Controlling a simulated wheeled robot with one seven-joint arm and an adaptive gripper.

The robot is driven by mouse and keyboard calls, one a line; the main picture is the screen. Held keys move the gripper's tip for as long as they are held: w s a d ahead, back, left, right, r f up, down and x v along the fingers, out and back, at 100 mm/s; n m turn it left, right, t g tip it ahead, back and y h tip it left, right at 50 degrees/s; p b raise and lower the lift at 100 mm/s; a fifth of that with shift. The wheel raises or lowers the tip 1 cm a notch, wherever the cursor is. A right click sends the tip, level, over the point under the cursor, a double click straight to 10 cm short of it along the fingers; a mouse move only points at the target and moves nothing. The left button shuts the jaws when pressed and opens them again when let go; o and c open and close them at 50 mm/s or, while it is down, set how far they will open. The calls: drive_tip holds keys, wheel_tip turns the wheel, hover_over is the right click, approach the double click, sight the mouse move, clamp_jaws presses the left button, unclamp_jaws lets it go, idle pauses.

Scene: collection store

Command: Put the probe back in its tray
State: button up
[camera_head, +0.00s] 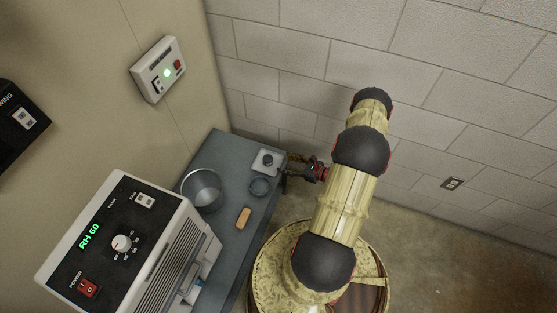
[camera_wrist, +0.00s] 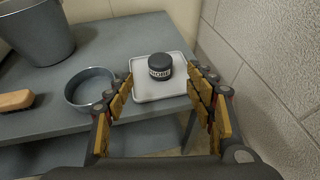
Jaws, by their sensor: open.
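A short black cylinder with a pale lettered band, which looks like the probe (camera_wrist: 160,66), stands upright on a shallow white tray (camera_wrist: 149,92). In the head view the probe (camera_head: 267,157) and tray (camera_head: 259,168) are at the far end of the grey table. My gripper (camera_wrist: 160,82) is open, its fingers to either side of the near part of the tray, with nothing held. The probe lies beyond the fingertips, between them in the picture. In the head view my gripper (camera_head: 286,176) is beside the table's right edge, close to the tray.
On the grey table (camera_head: 228,160) are a round metal dish (camera_wrist: 90,88), a grey bucket (camera_head: 202,188) and a wooden-backed brush (camera_head: 243,217). A white humidity unit (camera_head: 125,243) stands at the near left. A block wall (camera_wrist: 265,65) is close on the right.

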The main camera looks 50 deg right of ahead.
drive_tip(key=w+a+r+n+g+y, duration=0.1)
drive_tip(key=w+a+r+n+y, duration=0.2)
drive_tip(key=r, duration=0.5)
drive_tip(key=w+a+r+n+g+y, duration=0.15)
drive_tip(key=r+n, duration=0.25)
drive_tip(key=r, duration=0.4)
drive_tip(key=w+a+r+n+g+y, duration=0.15)
drive_tip(key=a+r+n+g, duration=0.45)
drive_tip(key=a+r+n, duration=0.75)
drive_tip(key=s+a+r+n+g+h, duration=0.1)
drive_tip(key=s+a+r+n+h, duration=0.15)
drive_tip(key=a+r, duration=0.5)
drive_tip(key=s+a+r+n+g+h, duration=0.1)
drive_tip(key=s+a+r+n+g, duration=0.25)
drive_tip(key=r, duration=0.65)
drive_tip(key=s+a+r+n+t+h, duration=0.2)
drive_tip(key=s+r+n, duration=0.1)
drive_tip(key=s+r, duration=0.2)
drive_tip(key=s+a+r+n+t+h, duration=0.2)
drive_tip(key=s+r+n+t+h, duration=0.1)
drive_tip(key=s, duration=0.4)
wheel_tip(320, 180, up, 3)
drive_tip(key=shift+s+a+f+n, duration=0.2)
drive_tip(key=shift+s+a+n, duration=0.2)
drive_tip(key=shift+n, duration=0.25)
drive_tip(key=shift+w, duration=0.1)
